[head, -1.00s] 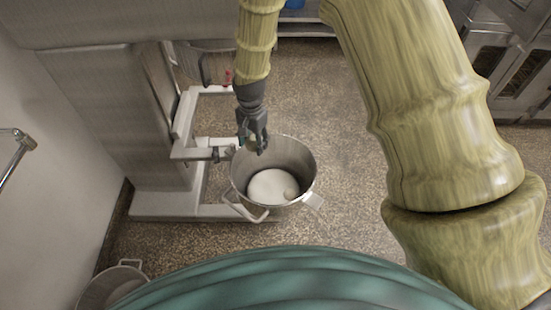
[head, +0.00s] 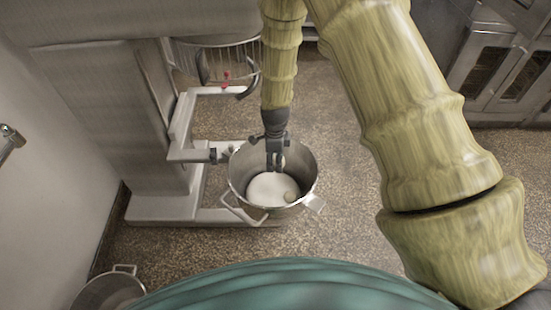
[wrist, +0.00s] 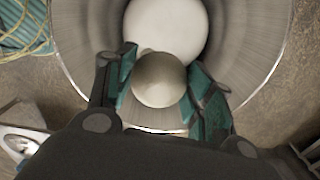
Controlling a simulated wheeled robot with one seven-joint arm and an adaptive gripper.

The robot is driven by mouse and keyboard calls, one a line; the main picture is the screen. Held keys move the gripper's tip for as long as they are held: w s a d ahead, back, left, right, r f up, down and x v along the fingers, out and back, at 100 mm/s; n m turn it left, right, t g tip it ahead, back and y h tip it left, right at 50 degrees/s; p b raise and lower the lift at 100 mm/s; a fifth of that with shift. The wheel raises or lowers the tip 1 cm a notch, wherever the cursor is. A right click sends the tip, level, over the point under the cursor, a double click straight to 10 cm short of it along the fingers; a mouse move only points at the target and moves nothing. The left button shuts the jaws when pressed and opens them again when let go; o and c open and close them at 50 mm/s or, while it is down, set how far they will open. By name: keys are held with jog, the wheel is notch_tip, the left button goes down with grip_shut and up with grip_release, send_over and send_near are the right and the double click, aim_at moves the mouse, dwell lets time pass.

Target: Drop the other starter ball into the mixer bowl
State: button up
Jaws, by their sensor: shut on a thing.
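The mixer bowl (head: 238,180) is a steel bowl with side handles, standing at the mixer's lower arms. A round white mass (head: 265,188) lies in its bottom, and one small pale starter ball (head: 291,195) rests at that mass's right edge. My gripper (head: 275,166) points down over the bowl opening, near its back half. In the wrist view its teal-padded fingers are shut on the other starter ball (wrist: 159,80), a greyish, smooth ball. The bowl's inner wall (wrist: 245,50) and the white mass show behind it. In the head view the held ball is mostly hidden by the fingers.
The mixer column (head: 125,110) stands left of the bowl, with a wire guard (head: 215,58) above and behind it. A metal pot (head: 108,290) sits at the lower left. Speckled floor is open right of the bowl. Steel cabinets (head: 490,75) stand at the right back.

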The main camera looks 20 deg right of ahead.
jog(key=shift+f+b, duration=1.4)
jog(key=shift+f, duration=0.85)
jog(key=o, duration=1.1)
jog(key=shift+o, duration=0.2)
jog(key=shift+r, duration=0.15)
notch_tip(320, 180, up, 12)
